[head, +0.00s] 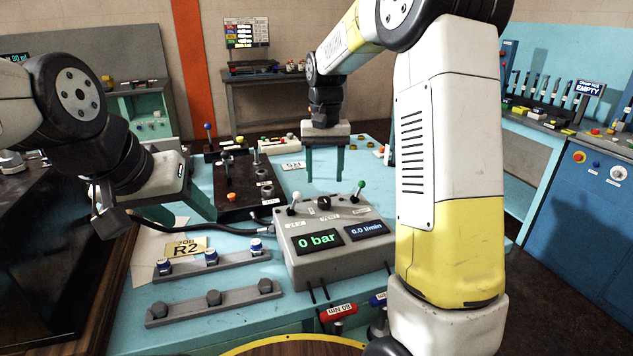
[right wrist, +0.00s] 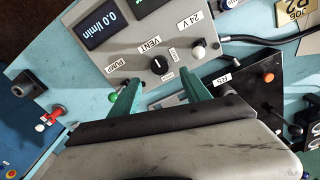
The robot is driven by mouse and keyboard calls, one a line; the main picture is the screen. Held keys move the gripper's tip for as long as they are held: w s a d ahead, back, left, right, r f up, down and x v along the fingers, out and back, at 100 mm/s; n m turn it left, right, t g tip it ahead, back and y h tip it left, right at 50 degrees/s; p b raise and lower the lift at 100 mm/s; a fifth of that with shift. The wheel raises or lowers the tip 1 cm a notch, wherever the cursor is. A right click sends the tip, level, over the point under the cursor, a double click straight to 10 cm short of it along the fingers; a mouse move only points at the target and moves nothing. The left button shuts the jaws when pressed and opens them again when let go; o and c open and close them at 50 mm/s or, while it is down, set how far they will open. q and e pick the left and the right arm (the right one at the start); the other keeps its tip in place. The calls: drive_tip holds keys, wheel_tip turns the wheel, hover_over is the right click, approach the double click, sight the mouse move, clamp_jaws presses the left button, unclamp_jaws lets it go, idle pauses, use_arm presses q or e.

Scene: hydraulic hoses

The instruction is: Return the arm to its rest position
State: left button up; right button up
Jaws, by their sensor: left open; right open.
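My right gripper (head: 325,174) points down with its teal fingers apart and empty, behind the grey control box (head: 300,265) in the head view. In the right wrist view its two fingers (right wrist: 162,84) are spread over the edge of the control box (right wrist: 110,60), near the PUMP and VENT labels; I cannot tell whether they touch it. My left gripper (head: 160,212) is at the left, open, tilted over the table's left part; its fingers are partly hidden.
The box reads 0 bar and has a green-knobbed lever (head: 360,187). Two grey rails (head: 215,307) with fittings and a yellow JOB R2 plate (head: 186,247) lie on the blue table (head: 130,320). A blue cabinet (head: 590,215) stands at the right.

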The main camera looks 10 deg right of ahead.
drive_tip(key=shift+r, duration=0.5)
drive_tip(key=shift+s+r, duration=0.15)
drive_tip(key=s+d+r+t+y, duration=0.25)
drive_tip(key=s+r, duration=0.45)
drive_tip(key=s, duration=0.5)
drive_tip(key=s+n+t, duration=0.1)
drive_tip(key=s+t, duration=0.2)
drive_tip(key=s, duration=0.9)
drive_tip(key=shift+s+f+n+t, duration=0.3)
drive_tip(key=shift+s+f+t, duration=0.05)
drive_tip(key=shift+s, duration=0.05)
